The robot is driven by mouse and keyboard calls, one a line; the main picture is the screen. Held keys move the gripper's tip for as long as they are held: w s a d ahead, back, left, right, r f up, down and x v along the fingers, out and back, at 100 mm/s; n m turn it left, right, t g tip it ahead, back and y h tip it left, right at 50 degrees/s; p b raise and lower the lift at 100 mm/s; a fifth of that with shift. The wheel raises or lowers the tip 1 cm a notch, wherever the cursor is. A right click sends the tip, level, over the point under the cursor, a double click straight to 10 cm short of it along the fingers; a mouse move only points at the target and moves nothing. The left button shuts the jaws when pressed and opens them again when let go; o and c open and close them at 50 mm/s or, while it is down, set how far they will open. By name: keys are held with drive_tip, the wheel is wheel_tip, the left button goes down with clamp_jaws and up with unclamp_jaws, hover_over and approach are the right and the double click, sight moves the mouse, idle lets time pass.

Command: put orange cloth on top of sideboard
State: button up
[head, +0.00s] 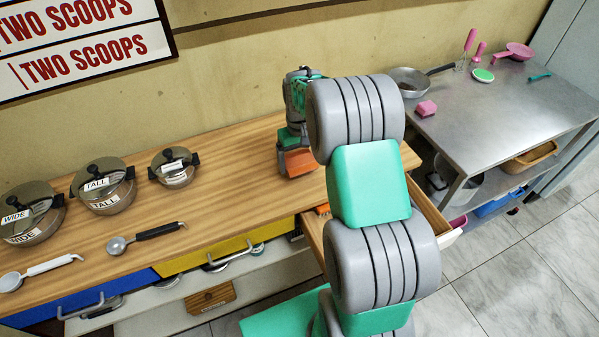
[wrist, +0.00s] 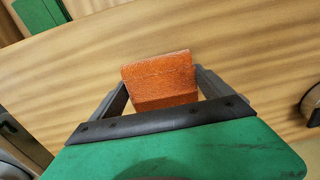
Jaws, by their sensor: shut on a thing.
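The orange cloth (wrist: 158,78) is between the two fingers of my gripper (wrist: 160,90), which is shut on it. In the head view the cloth (head: 298,162) shows below my gripper (head: 296,165), over the wooden top of the sideboard (head: 225,190). The wood also fills the background of the wrist view (wrist: 255,45). I cannot tell whether the cloth touches the wood. My arm hides part of the sideboard's right end and of an open drawer (head: 432,208) there.
Pots with lids stand on the left of the sideboard: wide (head: 32,212), tall (head: 104,186) and a smaller one (head: 174,167). Ladles (head: 145,237) lie in front. The wood between the small pot and my gripper is clear. A metal table (head: 490,110) with pink items stands right.

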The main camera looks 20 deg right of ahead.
sight(299, 167)
drive_tip(key=shift+f+b, duration=0.7)
drive_tip(key=shift+f, duration=1.05)
drive_tip(key=o, duration=1.3)
drive_tip(key=shift+o, duration=0.2)
drive_tip(key=shift+r, duration=0.1)
wheel_tip(299, 167, up, 12)
drive_tip(key=shift+f, duration=0.1)
drive_tip(key=s+a+r+t, duration=0.2)
drive_tip(key=s+a+r, duration=0.3)
drive_tip(key=s+a, duration=0.3)
drive_tip(key=s+a+f+t, duration=0.1)
drive_tip(key=s+a+f, duration=0.1)
drive_tip(key=s, duration=0.9)
drive_tip(key=shift+s+a+f, duration=0.15)
drive_tip(key=shift+s+a, duration=0.15)
drive_tip(key=shift+a, duration=0.4)
